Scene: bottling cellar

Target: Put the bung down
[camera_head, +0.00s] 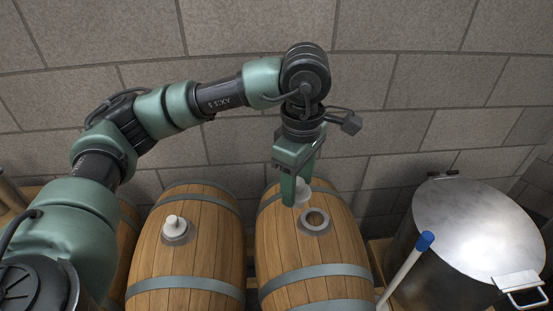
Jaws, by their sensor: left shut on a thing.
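My left gripper (299,199) points down over the right barrel (297,259). It is shut on a small white bung (303,194), partly hidden by the green finger. The bung is close to the barrel's open bung hole (316,219), above and to the left of it in the picture. I cannot tell whether the bung touches the barrel. My right gripper is not in view.
A second barrel (190,256) on the left has a white bung (175,223) in its hole. A lidded steel pot (464,228) stands at the right. A blue-tipped white rod (405,269) rises between barrel and pot. A stone block wall (420,60) closes the back.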

